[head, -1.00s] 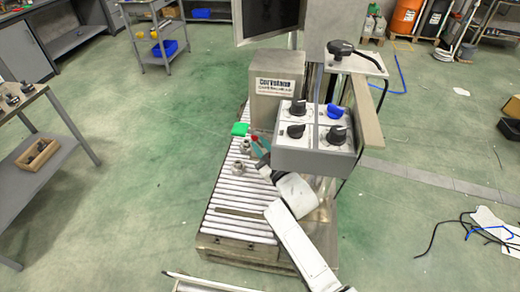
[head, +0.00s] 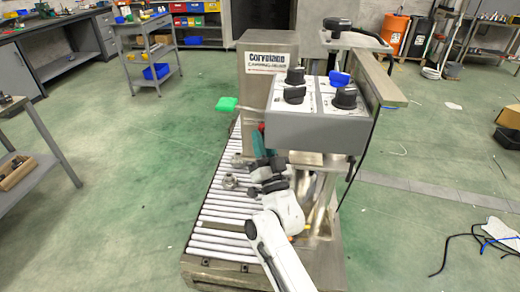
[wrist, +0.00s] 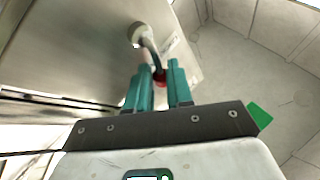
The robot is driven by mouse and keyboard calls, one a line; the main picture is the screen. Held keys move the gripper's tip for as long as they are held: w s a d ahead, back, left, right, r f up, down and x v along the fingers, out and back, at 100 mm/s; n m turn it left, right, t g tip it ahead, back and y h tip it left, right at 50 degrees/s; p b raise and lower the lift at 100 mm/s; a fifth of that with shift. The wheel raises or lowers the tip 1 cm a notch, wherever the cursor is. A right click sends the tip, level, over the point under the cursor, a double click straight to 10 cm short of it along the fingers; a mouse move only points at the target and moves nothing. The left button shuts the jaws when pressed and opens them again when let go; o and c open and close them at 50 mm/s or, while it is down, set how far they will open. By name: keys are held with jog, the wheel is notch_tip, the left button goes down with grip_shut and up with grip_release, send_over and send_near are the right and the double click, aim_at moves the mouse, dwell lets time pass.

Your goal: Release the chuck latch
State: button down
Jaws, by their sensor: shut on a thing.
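In the wrist view, a dark bent lever with a red end (wrist: 160,78) comes from a round pale pivot (wrist: 138,33) on the side of a grey metal housing (wrist: 75,45). It may be the chuck latch; no label shows. My gripper (wrist: 158,70) has its teal fingers on either side of the red end and is shut on it. In the head view, my gripper (head: 262,140) is beside the control box, in front of the grey cabinet (head: 262,80).
The control box (head: 310,130) with several knobs stands close right of my arm.

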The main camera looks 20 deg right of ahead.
jog(key=shift+s+d+f+m+h+b, duration=0.1)
jog(key=shift+f+m+h+b, duration=0.3)
jog(key=shift+m+h, duration=0.6)
jog(key=shift+d+f+m+h+b, duration=0.1)
jog(key=shift+m+h+b, duration=0.55)
jog(key=shift+m, duration=0.65)
jog(key=shift+m+h, duration=0.5)
jog(key=shift+h, duration=0.05)
jog(key=c, duration=1.3)
grip_release()
jog(key=shift+r, duration=0.1)
jog(key=shift+s, duration=0.1)
jog(key=v, duration=1)
jog(key=shift+s+f, duration=0.2)
jog(key=shift+f, duration=0.15)
